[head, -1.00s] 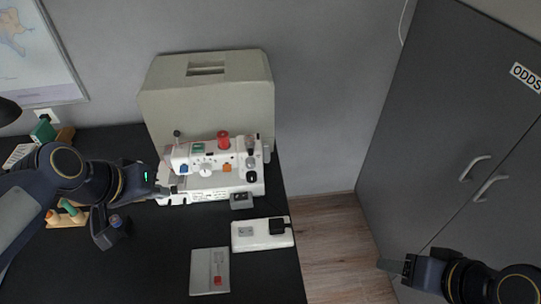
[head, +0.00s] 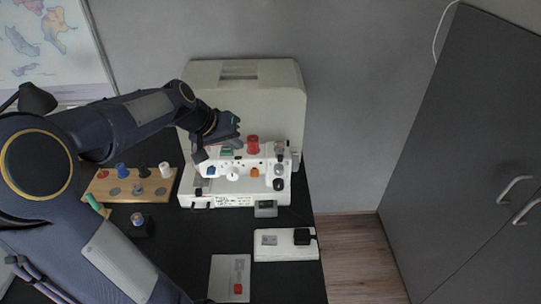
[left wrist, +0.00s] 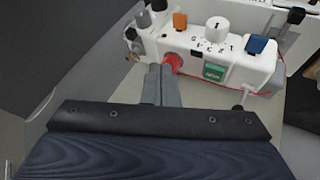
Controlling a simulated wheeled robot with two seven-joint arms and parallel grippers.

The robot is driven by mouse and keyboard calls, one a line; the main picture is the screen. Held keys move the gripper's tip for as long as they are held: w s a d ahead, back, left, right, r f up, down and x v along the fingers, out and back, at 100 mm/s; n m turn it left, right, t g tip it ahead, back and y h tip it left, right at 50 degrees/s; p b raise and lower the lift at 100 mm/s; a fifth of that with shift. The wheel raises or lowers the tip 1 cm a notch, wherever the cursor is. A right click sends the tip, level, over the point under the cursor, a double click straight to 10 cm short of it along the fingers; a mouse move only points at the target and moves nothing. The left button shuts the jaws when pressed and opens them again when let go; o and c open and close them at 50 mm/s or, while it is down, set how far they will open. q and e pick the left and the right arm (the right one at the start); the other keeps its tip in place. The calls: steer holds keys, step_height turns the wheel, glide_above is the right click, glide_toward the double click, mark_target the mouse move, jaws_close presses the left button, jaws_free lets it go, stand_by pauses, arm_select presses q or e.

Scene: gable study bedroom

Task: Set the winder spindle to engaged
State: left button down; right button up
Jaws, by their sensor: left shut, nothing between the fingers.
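The white sewing machine (head: 235,192) stands on the black desk in front of its beige cover. At the right end of its top is a small dark upright part (head: 280,147), which looks like the winder spindle; it also seems to show in the left wrist view (left wrist: 143,20). I cannot tell whether it is engaged. My left gripper (head: 237,142) is shut and empty over the back of the machine.
The beige cover (head: 250,82) stands close behind the machine. A wooden rack (head: 130,188) with several spools is at left. A grey cabinet (head: 470,160) stands at right.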

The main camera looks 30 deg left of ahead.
mark_target(280, 157)
arm_select(q)
steer(key=p+x, duration=0.1)
steer(key=x, duration=0.8)
steer(key=w+d, duration=0.1)
steer(key=w+d+p, duration=0.1)
steer(key=shift+d+f, duration=0.25)
steer(key=shift+d, duration=0.1)
steer(key=shift+w+d+f+p, duration=0.15)
steer(key=shift+w+d+p, duration=0.15)
steer(key=shift+d, duration=0.1)
steer(key=shift+w+d, duration=0.25)
steer(key=shift+d, duration=0.25)
steer(key=shift+w+d, duration=0.25)
steer(key=shift+d, duration=0.45)
